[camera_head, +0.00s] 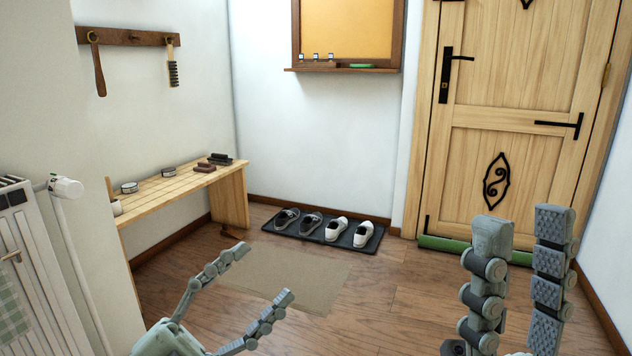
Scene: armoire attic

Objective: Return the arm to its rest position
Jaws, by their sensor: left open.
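My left gripper (262,274) is at the lower left of the head view. Its two jointed grey fingers are spread apart with nothing between them, and they point up and to the right over the floor and mat. My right gripper (523,222) is at the lower right. Its two fingers point up, stand apart with nothing between them, and cover part of the wooden door. Most of both arms is out of view.
A wooden bench (165,190) with brushes and tins stands along the left wall, near a radiator (35,270). A dark tray (365,243) with two pairs of shoes lies at the back wall. A beige mat (285,275) lies on the floor. The door (520,135) is shut.

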